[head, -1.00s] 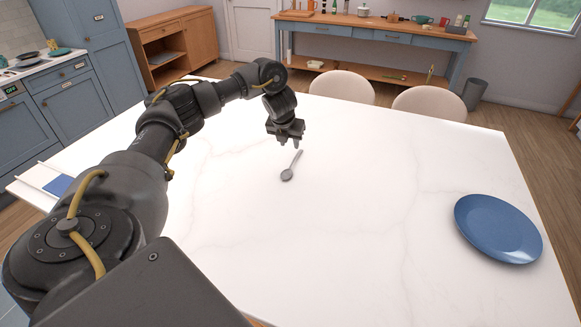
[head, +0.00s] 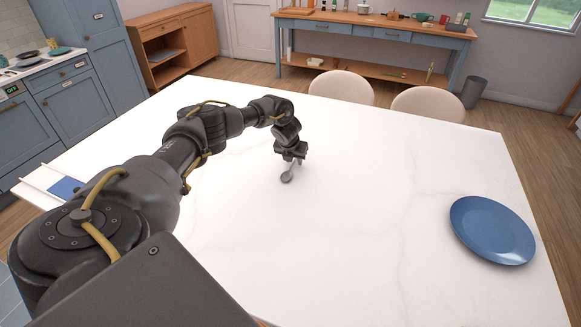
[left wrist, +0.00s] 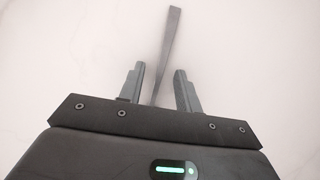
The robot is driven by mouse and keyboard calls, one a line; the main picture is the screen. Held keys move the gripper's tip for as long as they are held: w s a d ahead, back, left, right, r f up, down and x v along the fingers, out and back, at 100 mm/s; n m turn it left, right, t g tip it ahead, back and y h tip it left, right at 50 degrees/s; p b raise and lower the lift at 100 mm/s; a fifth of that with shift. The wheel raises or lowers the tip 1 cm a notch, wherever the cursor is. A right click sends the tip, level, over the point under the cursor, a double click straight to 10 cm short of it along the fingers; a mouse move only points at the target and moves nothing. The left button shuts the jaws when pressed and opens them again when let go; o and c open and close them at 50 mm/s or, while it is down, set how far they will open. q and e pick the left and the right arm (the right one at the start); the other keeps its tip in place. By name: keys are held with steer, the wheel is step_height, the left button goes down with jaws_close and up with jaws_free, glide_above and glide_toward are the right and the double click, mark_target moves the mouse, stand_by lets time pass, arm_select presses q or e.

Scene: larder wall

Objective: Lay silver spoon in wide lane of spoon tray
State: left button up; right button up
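The silver spoon (head: 287,177) lies on the white table, its bowl toward me in the head view. My left gripper (head: 292,160) is low over its handle and hides part of it. In the left wrist view the spoon's handle (left wrist: 171,50) runs up from between the fingers of the left gripper (left wrist: 159,85). The fingers stand apart with a gap beside the handle. At the left table edge is a white tray (head: 42,178) with a blue patch, mostly hidden by my arm; I cannot tell its lanes. My right gripper is not in view.
A blue plate (head: 492,231) lies at the right of the white table (head: 380,190). The table between plate and spoon is clear. Two pale chairs (head: 341,87) stand at the far edge, with a wooden sideboard (head: 375,28) behind.

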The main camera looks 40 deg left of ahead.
arm_select(q)
steer(key=shift+f, duration=0.15)
jaws_close()
stand_by(0.4)
steer(key=shift+w+r+b, duration=0.1)
steer(key=shift+r+b, duration=0.55)
steer(key=shift+r, duration=0.05)
steer(key=shift+r+b, duration=0.65)
steer(key=shift+r, duration=0.1)
steer(key=s+d+r+p, duration=0.1)
steer(key=s+d+r, duration=0.7)
steer(key=s+r, duration=0.2)
steer(key=shift+s, duration=0.75)
